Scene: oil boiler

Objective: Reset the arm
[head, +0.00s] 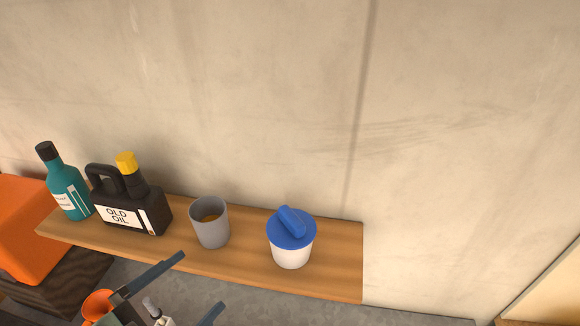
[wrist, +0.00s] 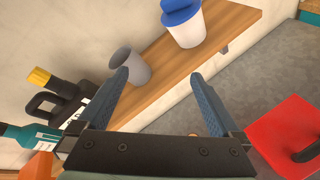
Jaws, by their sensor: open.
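My gripper (head: 202,280) is at the bottom of the head view, in front of the shelf and left of the lidded cup. Its two blue-grey fingers are spread apart with nothing between them. In the wrist view my gripper (wrist: 160,76) also shows open and empty, its fingers pointing toward the shelf.
The wooden shelf (head: 338,262) runs along a bare wall. A black "OLD OIL" can (head: 130,208) with a yellow cap and a teal bottle (head: 67,185) stand at its left. An orange box (head: 25,230) is beyond. A red object (wrist: 285,135) lies at right in the wrist view.

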